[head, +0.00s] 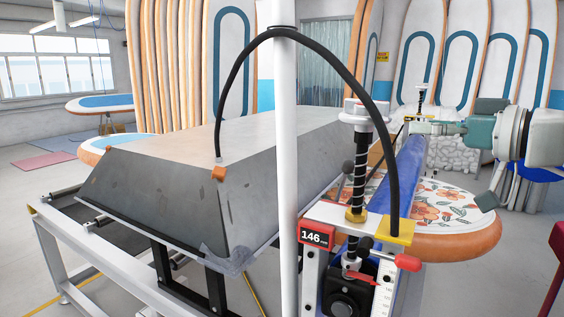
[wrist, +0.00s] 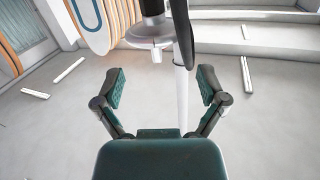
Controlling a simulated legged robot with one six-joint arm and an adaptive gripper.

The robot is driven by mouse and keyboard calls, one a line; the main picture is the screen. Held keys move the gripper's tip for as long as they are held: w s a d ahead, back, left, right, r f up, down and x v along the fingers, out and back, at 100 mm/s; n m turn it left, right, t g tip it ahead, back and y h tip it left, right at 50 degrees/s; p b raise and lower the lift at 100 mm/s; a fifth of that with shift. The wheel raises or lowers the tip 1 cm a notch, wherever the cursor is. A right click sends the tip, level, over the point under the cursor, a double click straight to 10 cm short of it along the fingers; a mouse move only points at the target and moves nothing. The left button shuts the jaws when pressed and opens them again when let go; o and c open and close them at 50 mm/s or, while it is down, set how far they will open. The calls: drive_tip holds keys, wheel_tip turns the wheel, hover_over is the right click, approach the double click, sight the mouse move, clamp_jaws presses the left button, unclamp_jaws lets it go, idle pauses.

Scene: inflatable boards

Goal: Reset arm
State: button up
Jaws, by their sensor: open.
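My gripper (wrist: 162,88) is open and empty in the wrist view, its two green-padded fingers spread wide apart. Between and beyond the fingers, a pale disc-shaped knob (wrist: 150,38) with a dark shaft shows at the top, and a white pole (wrist: 182,95) stands behind it. No object is between the pads. In the head view my arm (head: 510,135) reaches in from the right, at about the height of the top of the press-like machine.
A machine with a red 146 display (head: 316,236), a spring post (head: 359,165) and a black hose (head: 330,55) stands in front. A grey block-shaped table (head: 170,190) fills the left centre. A flowered board (head: 465,235) lies at right.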

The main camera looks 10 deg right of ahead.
drive_tip(key=s+a+f+m+g+h, duration=0.2)
drive_tip(key=s+a+f, duration=0.15)
drive_tip(key=f, duration=0.45)
drive_tip(key=s+a+f+m+g+h, duration=0.25)
drive_tip(key=a+f, duration=0.25)
drive_tip(key=f, duration=0.4)
drive_tip(key=s+a+f+m+g+h, duration=0.1)
drive_tip(key=s+a+f+g+h, duration=0.2)
drive_tip(key=f, duration=0.5)
drive_tip(key=s+f+h, duration=0.2)
drive_tip(key=s+f, duration=0.3)
drive_tip(key=f, duration=0.5)
drive_tip(key=shift+s+d+f+m+g+h, duration=0.15)
drive_tip(key=shift+d+f+m+g+h, duration=0.1)
drive_tip(key=shift+f+m+g+h, duration=0.15)
drive_tip(key=shift+r, duration=0.15)
